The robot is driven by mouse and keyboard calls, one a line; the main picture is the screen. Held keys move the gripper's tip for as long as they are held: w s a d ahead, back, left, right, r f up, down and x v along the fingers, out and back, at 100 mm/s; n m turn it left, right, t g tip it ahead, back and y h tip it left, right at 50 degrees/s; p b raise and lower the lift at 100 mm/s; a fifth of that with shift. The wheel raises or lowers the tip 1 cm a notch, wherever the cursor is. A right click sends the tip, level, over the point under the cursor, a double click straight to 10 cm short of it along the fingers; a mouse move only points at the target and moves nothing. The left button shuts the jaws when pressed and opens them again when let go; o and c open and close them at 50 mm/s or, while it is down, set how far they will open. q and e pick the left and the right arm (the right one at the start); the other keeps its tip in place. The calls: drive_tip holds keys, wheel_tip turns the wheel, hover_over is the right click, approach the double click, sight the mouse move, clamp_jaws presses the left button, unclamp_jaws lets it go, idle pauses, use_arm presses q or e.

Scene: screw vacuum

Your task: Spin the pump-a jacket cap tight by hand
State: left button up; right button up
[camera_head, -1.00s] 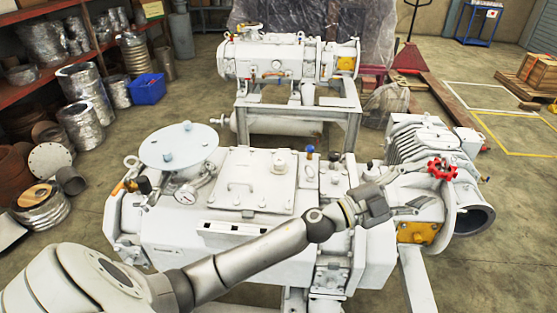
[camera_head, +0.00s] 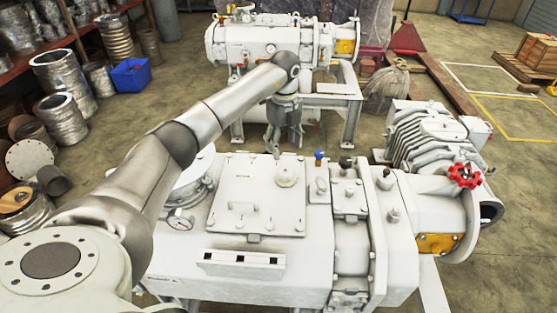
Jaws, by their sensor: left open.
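The near white vacuum pump (camera_head: 180,262) fills the middle of the view. A small round white cap (camera_head: 286,176) sits on its square top cover plate (camera_head: 250,215); I cannot tell for sure whether this is the jacket cap. My left arm reaches in from the left, and its gripper (camera_head: 286,148) points down with open, empty fingers. In the picture the fingertips are just above the cap, near the pump's back edge; their height and depth from it are hard to judge. My right gripper is out of view.
A blue-topped fitting (camera_head: 319,158) stands right of the cap. A red handwheel (camera_head: 465,176) is at the pump's right end. A gauge (camera_head: 179,222) and a round lid stand left, partly behind my arm. A second pump (camera_head: 240,42) stands behind on a frame.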

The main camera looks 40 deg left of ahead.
sight(285, 171)
use_arm(q)
drive_tip(key=shift+s+d+f, duration=0.1)
drive_tip(key=shift+s+f, duration=0.05)
drive_tip(key=shift+s+d+f+p, duration=0.2)
drive_tip(key=shift+d+f+p, duration=0.1)
drive_tip(key=shift+f, duration=0.25)
drive_tip(key=shift+s+d+f+p, duration=0.15)
drive_tip(key=shift+d+f+p, duration=0.15)
drive_tip(key=shift+f, duration=0.2)
wheel_tip(285, 171, down, 3)
drive_tip(key=shift+f+p, duration=0.15)
drive_tip(key=shift+p, duration=0.25)
drive_tip(key=f, duration=0.3)
drive_tip(key=shift+w+a, duration=0.2)
drive_tip(key=shift+a, duration=0.05)
drive_tip(key=shift+f+p, duration=0.3)
drive_tip(key=shift+f, duration=0.35)
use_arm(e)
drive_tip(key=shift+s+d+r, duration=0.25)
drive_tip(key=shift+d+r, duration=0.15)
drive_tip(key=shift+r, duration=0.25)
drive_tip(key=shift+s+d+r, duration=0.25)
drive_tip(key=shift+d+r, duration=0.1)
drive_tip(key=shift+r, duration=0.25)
use_arm(q)
drive_tip(key=shift+c, duration=0.5)
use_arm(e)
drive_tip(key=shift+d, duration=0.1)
